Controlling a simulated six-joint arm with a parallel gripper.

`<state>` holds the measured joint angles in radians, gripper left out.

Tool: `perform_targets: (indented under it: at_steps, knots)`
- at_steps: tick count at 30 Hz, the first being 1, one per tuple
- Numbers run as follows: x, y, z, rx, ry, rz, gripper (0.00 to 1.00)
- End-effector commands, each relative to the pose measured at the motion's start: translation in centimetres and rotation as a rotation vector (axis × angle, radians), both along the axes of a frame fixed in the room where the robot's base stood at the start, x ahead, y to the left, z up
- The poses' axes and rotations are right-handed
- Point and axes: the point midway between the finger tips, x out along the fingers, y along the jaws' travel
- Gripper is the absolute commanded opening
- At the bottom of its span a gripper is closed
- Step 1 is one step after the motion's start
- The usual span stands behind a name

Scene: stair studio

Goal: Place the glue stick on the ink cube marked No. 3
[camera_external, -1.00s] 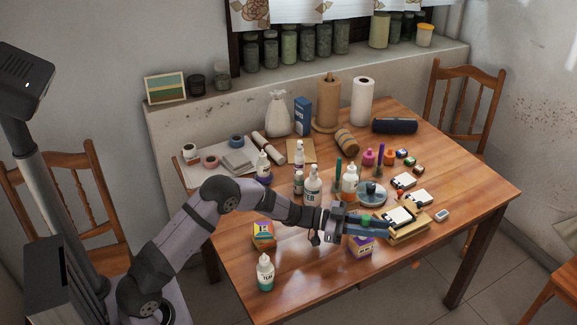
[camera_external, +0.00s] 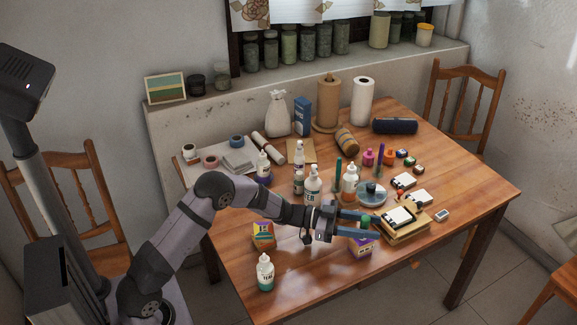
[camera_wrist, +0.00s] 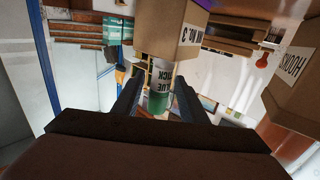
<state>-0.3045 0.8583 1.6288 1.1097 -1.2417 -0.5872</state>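The glue stick (camera_wrist: 160,82) has a white label and a green end, and it is between my gripper's fingers in the wrist view, with gaps beside it. My gripper (camera_wrist: 157,93) is open. The wrist view looks inverted. The tan cube marked No. 3 (camera_wrist: 178,35) meets the stick's white end, so the stick appears to stand on it, green end up. In the external view the green end (camera_external: 365,219) shows between the spread fingers of my gripper (camera_external: 364,223), above a purple-and-yellow cube (camera_external: 361,248). The near finger hides the stick's lower part.
A box marked HOOKS (camera_wrist: 292,80) is at right in the wrist view. In the external view, another box (camera_external: 263,235) and a bottle (camera_external: 265,272) stand left of my gripper. White bottles (camera_external: 313,186) stand behind it, and a stacked pad (camera_external: 402,222) lies to the right.

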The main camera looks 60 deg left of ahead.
Motion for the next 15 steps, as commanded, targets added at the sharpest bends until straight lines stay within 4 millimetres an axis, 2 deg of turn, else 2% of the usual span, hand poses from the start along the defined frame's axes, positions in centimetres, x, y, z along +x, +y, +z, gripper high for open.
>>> perform_targets:
  at_steps: [6,15]
  knots:
    - [-2.4,2.2,-0.1,0.000,0.000,0.002,0.39]
    - [-3.8,3.2,0.0,0.000,0.000,-0.001,0.39]
